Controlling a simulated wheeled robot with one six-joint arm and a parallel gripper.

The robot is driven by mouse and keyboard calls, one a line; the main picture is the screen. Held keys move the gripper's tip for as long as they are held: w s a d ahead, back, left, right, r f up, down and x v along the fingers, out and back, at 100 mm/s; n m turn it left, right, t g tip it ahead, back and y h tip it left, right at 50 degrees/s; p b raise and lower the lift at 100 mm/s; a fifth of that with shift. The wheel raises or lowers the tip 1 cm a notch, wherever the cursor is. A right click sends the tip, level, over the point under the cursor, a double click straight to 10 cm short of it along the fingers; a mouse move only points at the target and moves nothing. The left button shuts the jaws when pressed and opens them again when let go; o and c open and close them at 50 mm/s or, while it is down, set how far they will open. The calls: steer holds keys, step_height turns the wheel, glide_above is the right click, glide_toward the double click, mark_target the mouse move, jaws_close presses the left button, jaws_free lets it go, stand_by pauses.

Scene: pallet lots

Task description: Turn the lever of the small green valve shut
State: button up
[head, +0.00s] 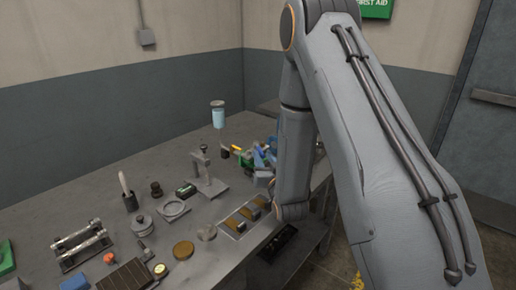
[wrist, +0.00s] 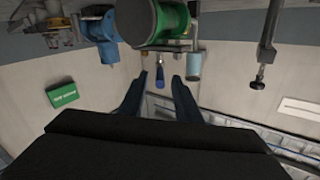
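In the wrist view a green rounded body (wrist: 176,22) with a dark end face sits at the top centre; it looks like the small green valve. A short blue grip on a grey collar (wrist: 160,74) shows below it, probably its lever. My gripper (wrist: 160,82) is open, with one dark blue finger on each side of the blue grip. I cannot tell whether either finger touches it. In the head view a small green part (head: 246,161) shows at the bench's far end, beside my blue fingers, partly hidden by my arm. The lever's angle is unclear.
A light blue jar (head: 218,117) stands behind the valve area. In the wrist view a blue cylinder (wrist: 194,68) and a dark clamp (wrist: 266,50) hang close by.

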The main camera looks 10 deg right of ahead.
mark_target(259, 148)
steer(key=w+p, duration=0.2)
steer(key=w, duration=0.5)
steer(key=shift+w+a, duration=0.1)
steer(key=shift+w, duration=0.05)
jaws_close()
